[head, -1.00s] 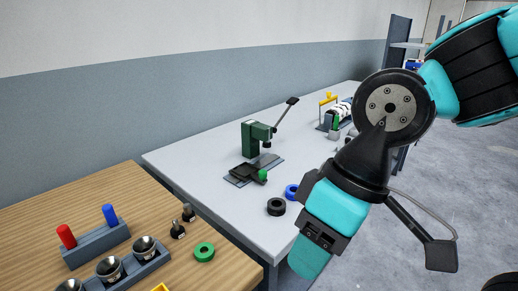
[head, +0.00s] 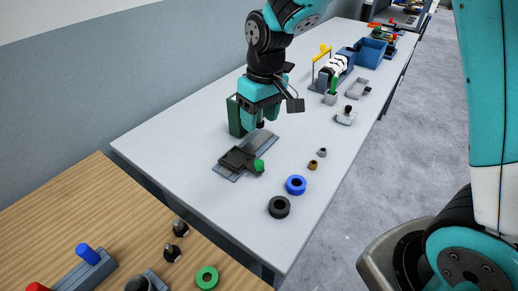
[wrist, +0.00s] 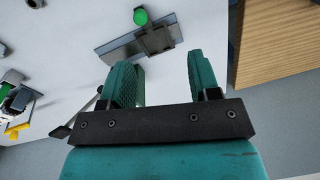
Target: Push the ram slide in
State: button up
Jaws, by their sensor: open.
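The ram slide is a dark block (head: 238,158) with a green knob (head: 259,165), sitting at the near left end of a flat grey rail plate (head: 264,141).
A black ring (head: 279,207), a blue ring (head: 296,185) and small round parts (head: 313,165) lie in front on the grey table (head: 190,140). A yellow-handled fixture (head: 322,62) and a blue bin (head: 370,52) stand farther back. A wooden bench (head: 90,215) is at left.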

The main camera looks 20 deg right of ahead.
jog(key=h+p, duration=0.1)
send_over(260, 163)
notch_tip(260, 163, down, 3)
jog(key=shift+m, duration=0.3)
notch_tip(260, 163, down, 17)
jog(key=p, duration=0.4)
jog(key=shift+w+f, duration=0.1)
